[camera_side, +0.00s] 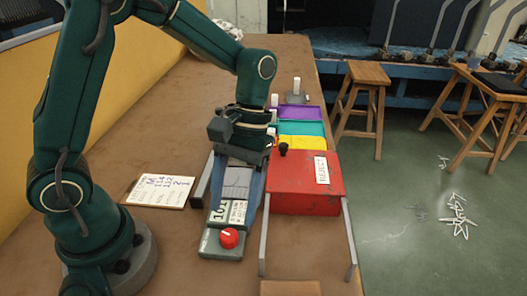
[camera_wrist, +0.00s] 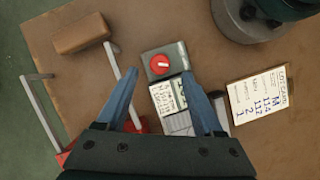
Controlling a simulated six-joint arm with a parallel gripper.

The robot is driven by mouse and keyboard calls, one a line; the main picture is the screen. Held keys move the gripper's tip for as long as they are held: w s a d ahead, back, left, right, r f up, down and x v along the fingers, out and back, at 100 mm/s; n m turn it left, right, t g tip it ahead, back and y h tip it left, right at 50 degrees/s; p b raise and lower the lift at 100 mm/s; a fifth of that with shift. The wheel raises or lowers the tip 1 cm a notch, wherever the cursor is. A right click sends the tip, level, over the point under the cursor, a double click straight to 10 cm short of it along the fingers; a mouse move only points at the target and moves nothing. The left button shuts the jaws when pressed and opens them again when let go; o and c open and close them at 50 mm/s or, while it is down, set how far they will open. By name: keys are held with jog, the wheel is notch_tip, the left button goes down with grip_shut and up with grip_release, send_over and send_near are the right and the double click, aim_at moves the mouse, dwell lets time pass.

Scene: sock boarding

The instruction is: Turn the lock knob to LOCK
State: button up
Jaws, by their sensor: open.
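The lock knob (camera_side: 229,237) is a round red knob with a white pointer line. It sits on a grey box at the near end of a strip with white labels (camera_side: 238,212). In the wrist view the knob (camera_wrist: 160,65) is ahead of the fingertips, and its white line points to the right. My gripper (camera_side: 237,210) has its two blue fingers spread over the strip, short of the knob and apart from it. In the wrist view my gripper (camera_wrist: 155,75) is open and empty. The label text is too small to read for a LOCK mark.
A red box marked REJECT (camera_side: 305,185) with grey rails stands right of the strip. Yellow, teal and purple trays (camera_side: 301,128) lie behind it. A lot card (camera_side: 160,191) lies left. A brown block (camera_wrist: 82,34) is near the table's edge. Stools stand beyond the table.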

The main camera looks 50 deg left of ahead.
aim_at(229, 234)
jog(key=shift+x, duration=2.5)
grip_shut()
jog(key=m+y, duration=0.1)
jog(key=m, duration=0.3)
jog(key=shift+w+d+m+y, duration=0.1)
jog(key=shift+m+y, duration=0.2)
jog(key=shift+y, duration=0.1)
grip_release()
jog(key=shift+r, duration=0.15)
